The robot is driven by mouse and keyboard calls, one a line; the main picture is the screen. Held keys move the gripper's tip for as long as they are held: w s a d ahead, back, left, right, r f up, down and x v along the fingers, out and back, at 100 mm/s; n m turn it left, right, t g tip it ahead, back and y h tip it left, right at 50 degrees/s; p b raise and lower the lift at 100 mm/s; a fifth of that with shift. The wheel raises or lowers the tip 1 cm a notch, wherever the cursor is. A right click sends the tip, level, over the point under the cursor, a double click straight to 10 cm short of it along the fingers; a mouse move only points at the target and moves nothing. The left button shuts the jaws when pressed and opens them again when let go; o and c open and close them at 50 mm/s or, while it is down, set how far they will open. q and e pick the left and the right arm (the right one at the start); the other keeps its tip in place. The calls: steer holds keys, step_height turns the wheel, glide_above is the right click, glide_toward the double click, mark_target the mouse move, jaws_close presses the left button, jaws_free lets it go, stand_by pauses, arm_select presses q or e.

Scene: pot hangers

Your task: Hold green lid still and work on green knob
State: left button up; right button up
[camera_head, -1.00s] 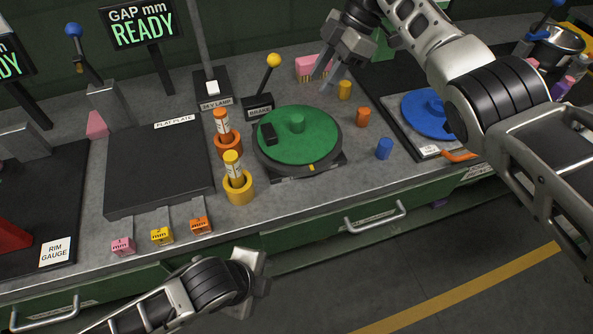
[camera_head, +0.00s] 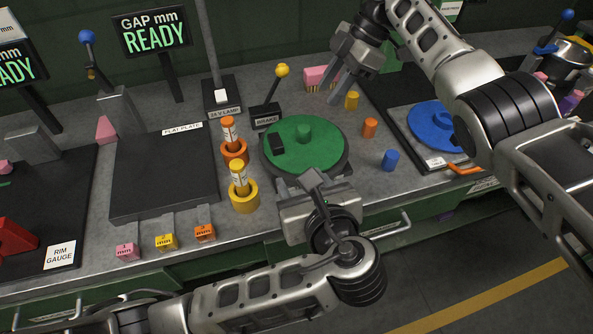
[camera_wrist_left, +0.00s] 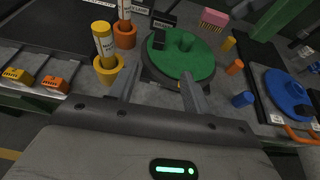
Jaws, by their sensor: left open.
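The green lid (camera_head: 325,150) lies flat on a round dark turntable. The green knob (camera_head: 303,130) stands upright at its middle, and a black block sits on the lid's left part. Both lid (camera_wrist_left: 205,62) and knob (camera_wrist_left: 187,40) show in the left wrist view. My left gripper (camera_head: 316,182) is open and empty at the near edge of the turntable, its fingers pointing at the lid; in the wrist view its fingertips (camera_wrist_left: 158,82) are spread just short of the lid. My right gripper (camera_head: 342,92) is open and empty, behind and right of the lid, clear of the knob.
A yellow-knobbed brake lever (camera_head: 282,71) stands behind the lid. Orange (camera_head: 233,150) and yellow (camera_head: 243,196) cups holding labelled cylinders stand left of it. Small yellow, orange and blue (camera_head: 390,160) cylinders stand right. A blue lid (camera_head: 434,122) lies farther right.

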mark_target(277, 144)
arm_select(q)
steer(key=x, duration=1.5)
steer(key=shift+w+a+f, duration=0.1)
steer(key=shift+w+a, duration=0.05)
steer(key=shift+w, duration=0.2)
steer(key=shift+c, duration=0.3)
jaws_close()
